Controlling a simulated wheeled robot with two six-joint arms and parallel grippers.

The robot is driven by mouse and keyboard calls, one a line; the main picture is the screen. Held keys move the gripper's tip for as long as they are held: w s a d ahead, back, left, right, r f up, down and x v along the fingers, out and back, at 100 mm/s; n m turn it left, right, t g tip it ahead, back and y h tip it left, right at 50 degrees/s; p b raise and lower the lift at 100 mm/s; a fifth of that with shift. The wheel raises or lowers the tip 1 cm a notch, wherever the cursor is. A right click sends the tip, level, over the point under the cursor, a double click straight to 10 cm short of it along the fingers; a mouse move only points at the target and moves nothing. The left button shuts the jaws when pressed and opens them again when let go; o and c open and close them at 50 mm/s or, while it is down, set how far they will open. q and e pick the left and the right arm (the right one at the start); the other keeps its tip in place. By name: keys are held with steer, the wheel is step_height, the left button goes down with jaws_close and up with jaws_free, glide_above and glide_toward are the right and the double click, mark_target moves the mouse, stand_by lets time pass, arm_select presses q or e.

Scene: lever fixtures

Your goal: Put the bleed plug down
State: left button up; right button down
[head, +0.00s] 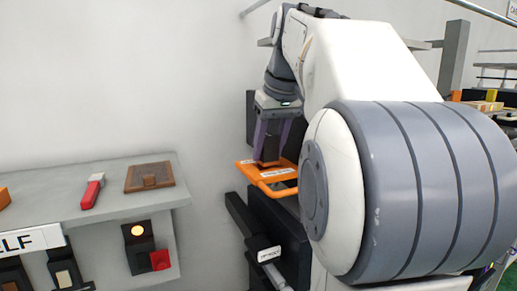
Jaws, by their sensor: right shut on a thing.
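My right gripper (269,160) points down in the middle of the head view, its arm coming in from the right. It is shut on a small dark thing, taken to be the bleed plug, which is mostly hidden between the fingers. Directly below is a flat orange tray (247,168) with a looped front and a white label. I cannot tell whether the held thing touches the tray. My left gripper is not in view.
A grey shelf (120,207) at left holds a red-handled tool (92,190) and a brown wooden board (150,177). Below are a lit yellow lamp (138,230) and a red block (160,260). A black lever fixture (245,222) stands below the tray. My right arm hides much of the right side.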

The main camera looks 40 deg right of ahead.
steer(key=shift+f, duration=0.2)
steer(key=shift+f, duration=0.1)
steer(key=shift+c, duration=2.1)
jaws_free()
steer(key=shift+r, duration=0.4)
steer(key=p+v, duration=0.1)
steer(key=v, duration=1)
steer(key=shift+s+r, duration=0.25)
steer(key=shift+r, duration=0.05)
steer(key=shift+a, duration=0.15)
